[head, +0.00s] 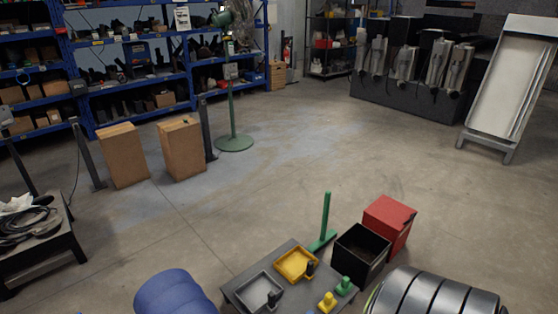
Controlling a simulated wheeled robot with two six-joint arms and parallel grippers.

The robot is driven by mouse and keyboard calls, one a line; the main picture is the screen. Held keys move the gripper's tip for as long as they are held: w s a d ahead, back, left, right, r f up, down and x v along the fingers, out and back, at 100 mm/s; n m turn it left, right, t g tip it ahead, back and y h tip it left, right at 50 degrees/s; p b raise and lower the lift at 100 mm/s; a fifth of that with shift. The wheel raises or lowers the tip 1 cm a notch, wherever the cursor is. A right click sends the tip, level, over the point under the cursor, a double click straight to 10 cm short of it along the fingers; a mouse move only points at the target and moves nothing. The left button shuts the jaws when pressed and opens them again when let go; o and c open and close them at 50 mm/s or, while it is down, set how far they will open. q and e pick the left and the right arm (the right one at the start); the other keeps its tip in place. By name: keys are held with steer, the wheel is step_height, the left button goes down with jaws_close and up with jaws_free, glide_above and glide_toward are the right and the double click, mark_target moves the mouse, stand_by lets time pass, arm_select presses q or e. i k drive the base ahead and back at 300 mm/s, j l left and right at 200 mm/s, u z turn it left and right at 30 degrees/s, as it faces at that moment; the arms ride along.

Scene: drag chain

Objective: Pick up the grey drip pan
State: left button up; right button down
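The grey drip pan (247,300) lies at the front left of a small dark grey table (236,287), near the bottom of the head view. It is a shallow square tray with a raised rim, and a small black upright part stands at its right corner. A yellow pan (291,264) of like shape lies behind it to the right, also with a black part at its corner. Neither of my grippers shows in the head view, and nothing is seen touching the grey pan.
Small yellow (326,303) and green (344,287) knobbed pieces stand right of the pans. A black open bin (357,257), a red box (386,222) and a green post (326,215) stand behind. A blue rounded object (172,294) and a black ribbed one (435,296) flank the table. The floor beyond is mostly clear.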

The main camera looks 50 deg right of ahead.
mark_target(260, 292)
steer(key=z, duration=1.45)
steer(key=l+u, duration=0.1)
steer(key=u, duration=0.45)
steer(key=i+l+u, duration=0.1)
steer(key=l+u, duration=0.35)
steer(key=l, duration=0.55)
steer(key=l+u, duration=0.4)
steer(key=l, duration=0.55)
